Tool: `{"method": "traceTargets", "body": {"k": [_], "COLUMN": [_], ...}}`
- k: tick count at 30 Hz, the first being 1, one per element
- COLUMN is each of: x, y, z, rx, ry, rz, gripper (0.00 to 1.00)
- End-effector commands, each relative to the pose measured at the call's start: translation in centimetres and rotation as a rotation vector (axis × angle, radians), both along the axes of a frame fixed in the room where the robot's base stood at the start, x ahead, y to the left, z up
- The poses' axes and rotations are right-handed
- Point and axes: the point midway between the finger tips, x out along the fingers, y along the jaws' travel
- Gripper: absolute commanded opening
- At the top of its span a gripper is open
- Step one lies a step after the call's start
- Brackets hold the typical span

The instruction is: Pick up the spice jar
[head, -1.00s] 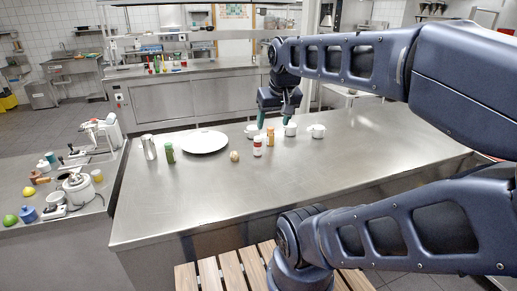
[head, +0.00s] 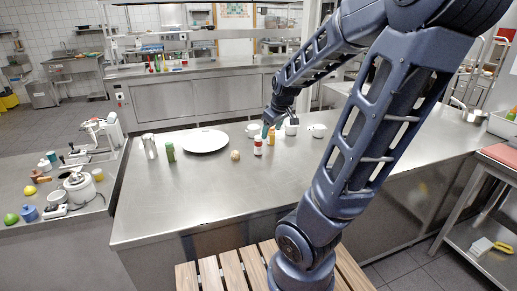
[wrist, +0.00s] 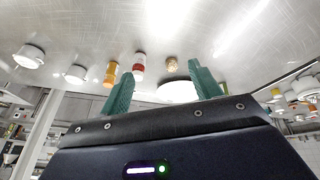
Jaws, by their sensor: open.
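A small jar with a red-and-white label (head: 258,146) stands upright on the steel counter and also shows in the wrist view (wrist: 138,64). An orange jar (head: 271,138) stands just right of it; it also shows in the wrist view (wrist: 110,74). A green jar (head: 170,153) stands farther left. I cannot tell for certain which is the spice jar. My gripper (wrist: 163,76) has green fingers spread apart with nothing held. In the head view my gripper (head: 269,129) is low over the counter, near the orange jar and partly hidden by my arm.
White cups (head: 252,130) (head: 318,131) stand around the gripper. A small brown round thing (head: 235,155), a white plate (head: 205,141) and a metal canister (head: 149,146) are to the left. The counter's front (head: 200,193) is clear.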

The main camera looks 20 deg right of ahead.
Motion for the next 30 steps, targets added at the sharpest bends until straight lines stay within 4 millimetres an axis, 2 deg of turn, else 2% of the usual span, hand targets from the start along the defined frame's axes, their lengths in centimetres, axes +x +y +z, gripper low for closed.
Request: {"method": "traceTargets", "body": {"k": [1, 6, 15, 22, 26, 30], "x": [0.9, 3.7, 7.4, 9.7, 10.9, 12.3], "y": [-0.2, -1.6, -4.3, -6.6, -7.8, -8.8], "z": [-1.3, -4.9, -10.0, -11.9, -12.0, -11.3], "rx": [-0.024, -0.122, -0.354, -0.576, -0.720, -0.886], "ry": [0.005, -0.002, -0.014, -0.020, -0.022, -0.023], "rz": [0.030, 0.134, 0.330, 0.494, 0.594, 0.703], "gripper": [0.63, 0.63, 0.63, 0.63, 0.63, 0.63]}}
